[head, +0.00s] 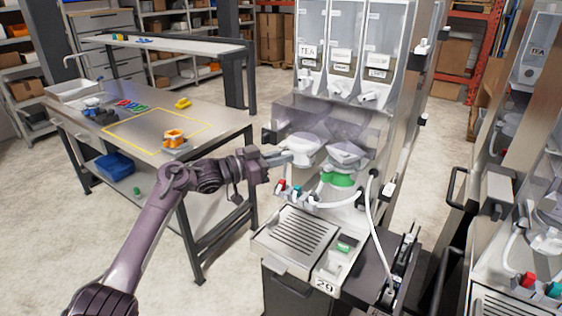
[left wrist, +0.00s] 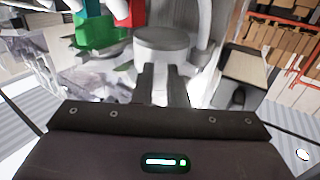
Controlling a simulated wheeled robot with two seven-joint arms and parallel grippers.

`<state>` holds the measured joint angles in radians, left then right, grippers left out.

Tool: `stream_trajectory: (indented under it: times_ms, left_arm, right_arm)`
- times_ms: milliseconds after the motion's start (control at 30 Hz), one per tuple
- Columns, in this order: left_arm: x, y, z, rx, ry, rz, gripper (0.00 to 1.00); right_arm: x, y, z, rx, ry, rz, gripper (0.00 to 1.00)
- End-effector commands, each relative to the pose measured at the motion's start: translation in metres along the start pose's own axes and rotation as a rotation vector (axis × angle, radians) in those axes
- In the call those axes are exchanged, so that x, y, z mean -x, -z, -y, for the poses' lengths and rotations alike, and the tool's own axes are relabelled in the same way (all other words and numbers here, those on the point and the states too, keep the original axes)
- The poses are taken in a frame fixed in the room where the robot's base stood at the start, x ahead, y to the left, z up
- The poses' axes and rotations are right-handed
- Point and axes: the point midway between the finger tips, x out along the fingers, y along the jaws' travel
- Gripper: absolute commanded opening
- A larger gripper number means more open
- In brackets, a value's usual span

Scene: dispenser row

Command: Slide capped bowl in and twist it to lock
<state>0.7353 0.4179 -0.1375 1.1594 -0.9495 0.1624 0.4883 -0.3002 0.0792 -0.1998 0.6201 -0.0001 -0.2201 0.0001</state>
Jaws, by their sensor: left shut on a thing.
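The white capped bowl (head: 305,150) is at the left mixing station on the front of the dispenser (head: 340,115), below the clear canisters. My left gripper (head: 279,156) reaches it from the left and is shut on its side. In the left wrist view the fingers (left wrist: 166,84) meet at a white round part with a grey top (left wrist: 163,38). Whether the bowl is fully seated or turned to its lock cannot be told. A second bowl (head: 346,155) with a green part (head: 338,179) below it is at the right station. My right gripper is not in view.
Red (head: 281,186) and teal (head: 297,190) fittings with white hoses hang just below the bowl. A grated drip tray (head: 298,234) juts out underneath.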

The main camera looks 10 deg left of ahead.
Motion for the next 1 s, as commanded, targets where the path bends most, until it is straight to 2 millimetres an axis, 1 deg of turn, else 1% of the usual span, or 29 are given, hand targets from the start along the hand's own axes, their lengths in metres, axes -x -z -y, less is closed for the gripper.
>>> stream_trajectory:
  times_ms: [33, 133, 467, 500, 667, 700, 1000]
  left_arm:
    - [0.0002, -0.0016, 0.0012, -0.001, -0.007, 0.0, 0.0]
    - [0.0004, -0.0012, 0.0019, 0.0, -0.022, 0.0, 0.0]
    - [0.0009, 0.0, 0.0023, 0.002, -0.031, 0.0, 0.0]
    - [0.0009, 0.0, 0.0023, 0.002, -0.031, 0.0, 0.15]
    - [0.0009, 0.0, 0.0022, 0.002, -0.031, 0.0, 0.36]
    - [0.0009, 0.0, 0.0022, 0.002, -0.031, 0.0, 0.38]
    - [0.0035, -0.0001, 0.0024, 0.002, -0.031, 0.001, 0.38]
  right_arm:
    - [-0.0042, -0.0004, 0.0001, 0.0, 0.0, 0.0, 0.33]
    - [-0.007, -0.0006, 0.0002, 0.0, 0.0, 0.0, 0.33]
    - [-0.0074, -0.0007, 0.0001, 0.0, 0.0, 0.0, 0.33]
    - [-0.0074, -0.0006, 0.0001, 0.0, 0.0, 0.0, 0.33]
    - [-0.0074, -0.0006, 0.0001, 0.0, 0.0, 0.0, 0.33]
    - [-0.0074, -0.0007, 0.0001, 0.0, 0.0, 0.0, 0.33]
    - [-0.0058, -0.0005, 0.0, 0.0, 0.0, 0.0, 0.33]
